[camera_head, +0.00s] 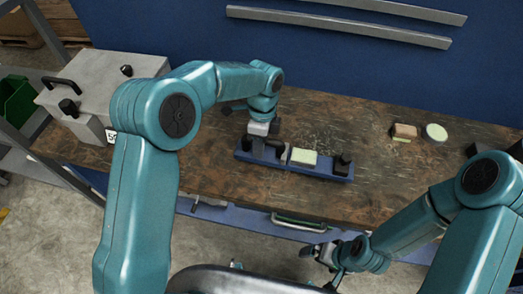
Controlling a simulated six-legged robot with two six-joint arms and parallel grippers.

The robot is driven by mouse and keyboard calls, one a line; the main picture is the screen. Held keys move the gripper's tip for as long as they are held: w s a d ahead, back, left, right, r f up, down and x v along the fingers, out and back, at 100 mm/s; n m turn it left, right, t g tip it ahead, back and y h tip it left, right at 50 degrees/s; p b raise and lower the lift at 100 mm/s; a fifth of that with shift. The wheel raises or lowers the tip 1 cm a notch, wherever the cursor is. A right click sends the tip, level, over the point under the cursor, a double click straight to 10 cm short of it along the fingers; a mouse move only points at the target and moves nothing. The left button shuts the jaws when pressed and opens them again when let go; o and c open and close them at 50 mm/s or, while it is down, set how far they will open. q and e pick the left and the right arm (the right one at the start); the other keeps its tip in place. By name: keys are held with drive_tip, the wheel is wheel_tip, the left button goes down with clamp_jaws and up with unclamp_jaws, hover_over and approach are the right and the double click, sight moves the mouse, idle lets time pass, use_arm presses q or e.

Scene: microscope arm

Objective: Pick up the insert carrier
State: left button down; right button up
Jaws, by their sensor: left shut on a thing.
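The insert carrier (320,173) is a long blue tray with black upright parts and a pale cream block (303,156) on it. It is at the middle of the brown worktop in the head view. My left gripper (262,143) points down at the carrier's left end and is shut on it. The arm and wrist hide part of the grip. I cannot tell whether the carrier touches the worktop. My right gripper (322,256) hangs low in front of the table edge, away from the carrier. Its fingers are too small to read.
A grey box with black knobs (100,85) stands at the worktop's left. A blue wall with grey rails rises behind.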

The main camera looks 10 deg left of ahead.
use_arm(q)
wheel_tip(320, 180, up, 17)
drive_tip(key=shift+f, duration=0.3)
drive_tip(key=shift+f+b, duration=3.05)
drive_tip(key=shift+f, duration=1.8)
drive_tip(key=shift+d+f+b, duration=0.1)
drive_tip(key=shift+f+b, duration=2.35)
drive_tip(key=shift+f, duration=2)
drive_tip(key=shift+s+f, duration=0.1)
drive_tip(key=shift+f, duration=0.3)
